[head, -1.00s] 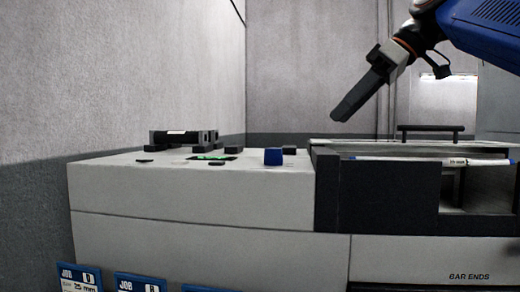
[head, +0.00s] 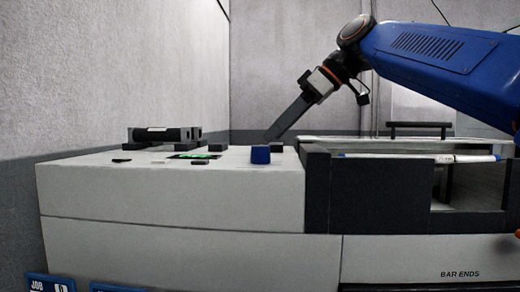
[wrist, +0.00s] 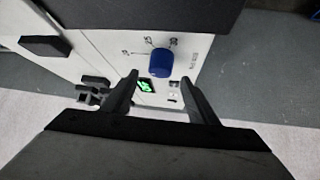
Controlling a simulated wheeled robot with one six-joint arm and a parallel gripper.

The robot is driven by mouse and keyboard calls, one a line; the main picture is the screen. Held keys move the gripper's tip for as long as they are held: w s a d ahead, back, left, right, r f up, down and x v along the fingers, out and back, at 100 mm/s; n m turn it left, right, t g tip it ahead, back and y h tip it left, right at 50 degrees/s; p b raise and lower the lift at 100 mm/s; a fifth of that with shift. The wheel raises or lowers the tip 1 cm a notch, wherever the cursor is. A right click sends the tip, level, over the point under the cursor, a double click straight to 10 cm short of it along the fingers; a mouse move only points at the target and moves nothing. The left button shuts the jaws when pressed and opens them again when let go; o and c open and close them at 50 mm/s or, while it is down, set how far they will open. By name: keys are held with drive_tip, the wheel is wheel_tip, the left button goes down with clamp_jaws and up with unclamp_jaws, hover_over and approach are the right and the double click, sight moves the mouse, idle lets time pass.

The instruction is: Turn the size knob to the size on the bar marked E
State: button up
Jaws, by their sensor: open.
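The blue size knob (head: 260,155) stands on the grey machine's top panel. In the wrist view the knob (wrist: 161,63) lies just beyond and between my fingertips, with size marks printed around it, too small to read surely. My gripper (head: 270,138) points down and left above and behind the knob; in the wrist view my gripper (wrist: 160,82) has its fingers apart, with nothing between them. A thin white bar (head: 400,156) with a dark label lies across the machine's right part; its lettering cannot be read. I cannot make out an E on any bar.
A green-lit display (wrist: 146,86) sits beside the knob. Dark blocks (head: 187,146) and a black cylinder fixture (head: 160,135) stand on the panel at left. A dark raised housing (head: 318,190) borders the panel at right. Blue job cards (head: 50,284) hang low in front.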

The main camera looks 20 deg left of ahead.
sight(260, 148)
drive_tip(key=x, duration=0.6)
drive_tip(key=shift+a+f, duration=0.3)
drive_tip(key=c, duration=1)
